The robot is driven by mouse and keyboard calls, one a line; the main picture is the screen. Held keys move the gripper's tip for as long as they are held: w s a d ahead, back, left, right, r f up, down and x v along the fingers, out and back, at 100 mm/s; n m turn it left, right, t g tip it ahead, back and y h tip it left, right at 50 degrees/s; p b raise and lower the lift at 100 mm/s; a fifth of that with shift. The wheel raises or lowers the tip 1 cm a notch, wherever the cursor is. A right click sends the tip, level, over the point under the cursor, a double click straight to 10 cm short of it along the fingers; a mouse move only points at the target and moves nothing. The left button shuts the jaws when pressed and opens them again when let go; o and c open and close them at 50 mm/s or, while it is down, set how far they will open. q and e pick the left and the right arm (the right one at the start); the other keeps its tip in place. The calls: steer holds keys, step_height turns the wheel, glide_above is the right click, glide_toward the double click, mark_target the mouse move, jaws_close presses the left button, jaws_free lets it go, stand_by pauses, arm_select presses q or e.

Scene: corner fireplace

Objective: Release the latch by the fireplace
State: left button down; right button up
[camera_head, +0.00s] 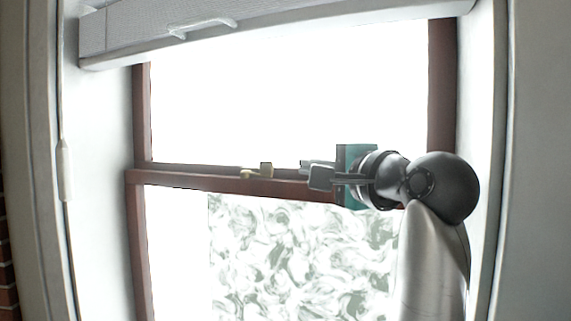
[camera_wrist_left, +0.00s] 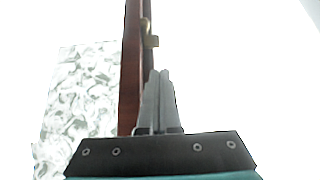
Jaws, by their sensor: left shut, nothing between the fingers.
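The latch (camera_head: 265,170) is a small pale brass piece on the brown middle rail (camera_head: 215,182) of the window. In the left wrist view the latch (camera_wrist_left: 151,40) shows just beyond my fingertips, on the brown rail (camera_wrist_left: 131,70). My left gripper (camera_head: 311,172) is at the rail, a short way to the right of the latch, with its fingers pointing left toward it. In the left wrist view the gripper (camera_wrist_left: 159,73) has its fingers together, with nothing between them. A gap shows between the fingertips and the latch. My right gripper is not in view.
A raised blind (camera_head: 270,30) hangs across the top of the window. A cord (camera_head: 64,155) runs down the left side. White reveals (camera_head: 100,150) flank the brown frame. The lower pane (camera_head: 295,255) has a marbled green-white pattern. The space left of the latch is clear.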

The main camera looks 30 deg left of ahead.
mark_target(282, 180)
arm_select(q)
steer(key=p+x, duration=0.2)
steer(key=x, duration=0.7)
steer(key=shift+p, duration=0.4)
steer(key=shift+w+a, duration=0.3)
steer(key=shift+a, duration=0.15)
steer(key=shift+w, duration=0.1)
